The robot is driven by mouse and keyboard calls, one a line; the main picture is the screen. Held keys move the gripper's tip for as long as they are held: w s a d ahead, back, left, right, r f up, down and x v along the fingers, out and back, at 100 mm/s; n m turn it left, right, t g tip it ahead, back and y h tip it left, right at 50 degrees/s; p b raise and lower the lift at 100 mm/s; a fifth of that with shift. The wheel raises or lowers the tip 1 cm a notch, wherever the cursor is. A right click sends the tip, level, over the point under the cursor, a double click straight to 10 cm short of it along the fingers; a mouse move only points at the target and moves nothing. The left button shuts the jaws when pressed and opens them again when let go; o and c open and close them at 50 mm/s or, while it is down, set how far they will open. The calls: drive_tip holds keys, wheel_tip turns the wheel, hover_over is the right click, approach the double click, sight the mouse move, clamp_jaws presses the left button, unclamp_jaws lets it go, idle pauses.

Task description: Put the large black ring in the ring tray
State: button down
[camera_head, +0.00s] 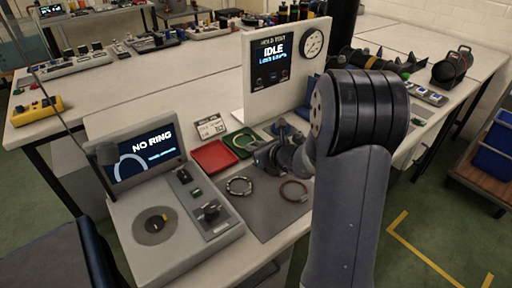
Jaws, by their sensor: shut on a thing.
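My gripper (262,158) is at the end of my arm, low over the back of the grey mat, beside the green tray (236,151). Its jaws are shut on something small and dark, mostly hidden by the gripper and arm. A dark curved shape, seemingly the large black ring (243,141), shows over the green tray at the jaws. I cannot tell whether it touches the tray floor. A red tray (213,157) stands just left and looks empty.
A dark metallic ring (239,186) and a reddish-brown ring (293,191) lie on the grey mat (268,218). A console (160,195) reading "NO RING" stands at left. A white panel (286,75) reading "IDLE" rises behind the trays. A small label card (211,127) stands behind the red tray.

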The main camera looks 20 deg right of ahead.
drive_tip(key=shift+f, duration=0.1)
drive_tip(key=c, duration=1.3)
unclamp_jaws()
drive_tip(key=shift+r+p, duration=0.75)
drive_tip(key=shift+p, duration=0.1)
drive_tip(key=p+v, duration=0.1)
drive_tip(key=v, duration=1.1)
drive_tip(key=shift+f, duration=0.15)
